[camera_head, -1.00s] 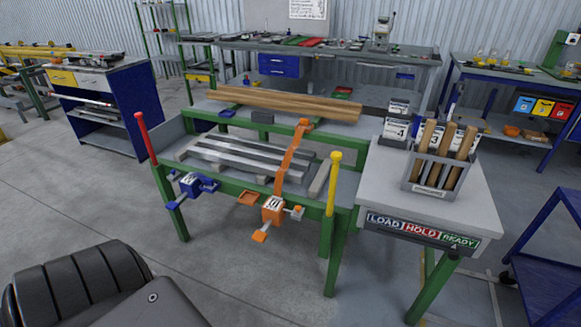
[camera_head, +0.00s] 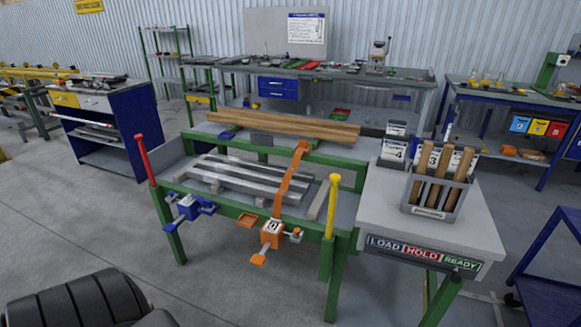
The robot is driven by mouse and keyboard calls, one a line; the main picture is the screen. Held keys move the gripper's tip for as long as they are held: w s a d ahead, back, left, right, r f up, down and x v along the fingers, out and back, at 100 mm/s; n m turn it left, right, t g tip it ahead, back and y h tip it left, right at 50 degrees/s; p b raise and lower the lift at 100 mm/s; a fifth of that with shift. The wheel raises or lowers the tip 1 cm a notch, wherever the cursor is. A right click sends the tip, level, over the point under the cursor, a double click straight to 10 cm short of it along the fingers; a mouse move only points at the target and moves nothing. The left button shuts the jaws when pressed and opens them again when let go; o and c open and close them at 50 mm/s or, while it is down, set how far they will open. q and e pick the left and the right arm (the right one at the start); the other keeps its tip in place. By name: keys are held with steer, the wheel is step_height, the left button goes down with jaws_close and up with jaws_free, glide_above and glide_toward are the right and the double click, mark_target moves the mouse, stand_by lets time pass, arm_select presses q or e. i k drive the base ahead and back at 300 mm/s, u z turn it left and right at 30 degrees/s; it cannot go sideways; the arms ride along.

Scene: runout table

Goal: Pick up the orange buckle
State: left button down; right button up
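The orange buckle (camera_head: 271,233) hangs at the front edge of the green runout table (camera_head: 232,208). It has a pale face with a dark mark, too small to read for certain. An orange strap (camera_head: 290,185) runs from it up and back across the metal bars (camera_head: 245,178) to the rear rail. A blue buckle (camera_head: 188,207) sits on the same front edge, to the left. Neither of my grippers shows in this view. Nothing touches the orange buckle apart from its strap and the table edge.
A red post (camera_head: 142,158) and a yellow post (camera_head: 332,205) rise at the table's front corners. A side table (camera_head: 385,205) with a LOAD/HOLD/READY panel (camera_head: 423,252) and a grey bin (camera_head: 437,195) of wooden sticks stands right. Open floor lies in front.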

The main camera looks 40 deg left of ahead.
mark_target(303, 143)
steer(key=k, duration=0.65)
steer(key=u, duration=0.5)
steer(key=i, duration=0.75)
steer(key=u, duration=0.45)
steer(key=i, duration=1.2)
steer(key=z, duration=0.45)
